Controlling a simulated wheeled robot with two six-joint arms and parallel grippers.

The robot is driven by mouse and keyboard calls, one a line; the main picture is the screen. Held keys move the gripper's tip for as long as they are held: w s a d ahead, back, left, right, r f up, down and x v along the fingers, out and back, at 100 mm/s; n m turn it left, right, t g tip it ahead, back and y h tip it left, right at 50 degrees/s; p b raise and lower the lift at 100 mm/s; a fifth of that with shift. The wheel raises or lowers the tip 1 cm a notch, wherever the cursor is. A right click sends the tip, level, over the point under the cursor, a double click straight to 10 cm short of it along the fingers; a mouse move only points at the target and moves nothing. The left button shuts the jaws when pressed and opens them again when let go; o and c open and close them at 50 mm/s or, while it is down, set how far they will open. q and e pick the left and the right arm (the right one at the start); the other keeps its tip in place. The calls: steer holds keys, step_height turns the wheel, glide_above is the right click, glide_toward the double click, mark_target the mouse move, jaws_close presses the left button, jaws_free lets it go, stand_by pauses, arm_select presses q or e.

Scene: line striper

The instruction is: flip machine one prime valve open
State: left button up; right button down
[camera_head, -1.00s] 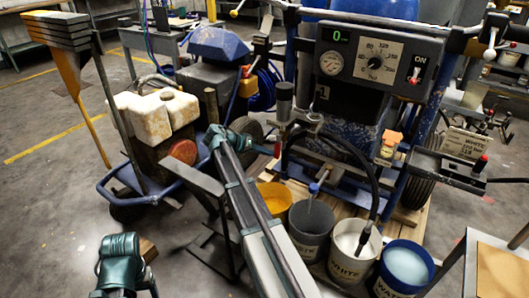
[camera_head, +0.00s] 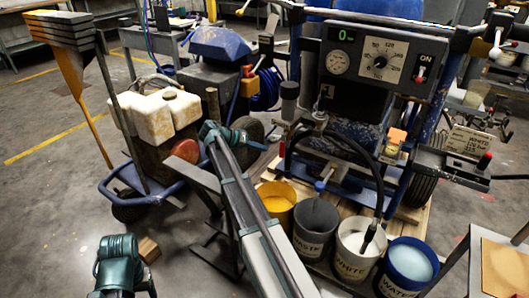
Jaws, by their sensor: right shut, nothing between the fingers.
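Machine one is the blue striper with a grey control panel (camera_head: 375,58) and a "1" mark below it. A small red-handled part (camera_head: 283,149) shows low on its left side; I cannot tell for sure that this is the prime valve or how it is set. My right gripper (camera_head: 257,146) is at the end of the long arm from the bottom middle. It is shut and empty, to the left of the red part and apparently apart from it. The wrist hides some of the frame behind. My left arm shows only as a teal joint at the lower left; its gripper is out of view.
A yellow bucket (camera_head: 277,206), a grey waste bucket (camera_head: 314,232), a white paint bucket (camera_head: 354,252) and a blue water bucket (camera_head: 407,268) stand before the machine. A black hose (camera_head: 374,185) drops into the white one. A cart with a white tank (camera_head: 160,112) stands left.

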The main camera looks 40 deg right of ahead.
arm_select(q)
steer(key=shift+d, duration=0.1)
arm_select(e)
steer(key=w+a, duration=0.3)
steer(key=a, duration=0.5)
steer(key=shift+w+a, duration=0.2)
steer(key=shift+a, duration=0.2)
arm_select(q)
steer(key=shift+s, duration=0.1)
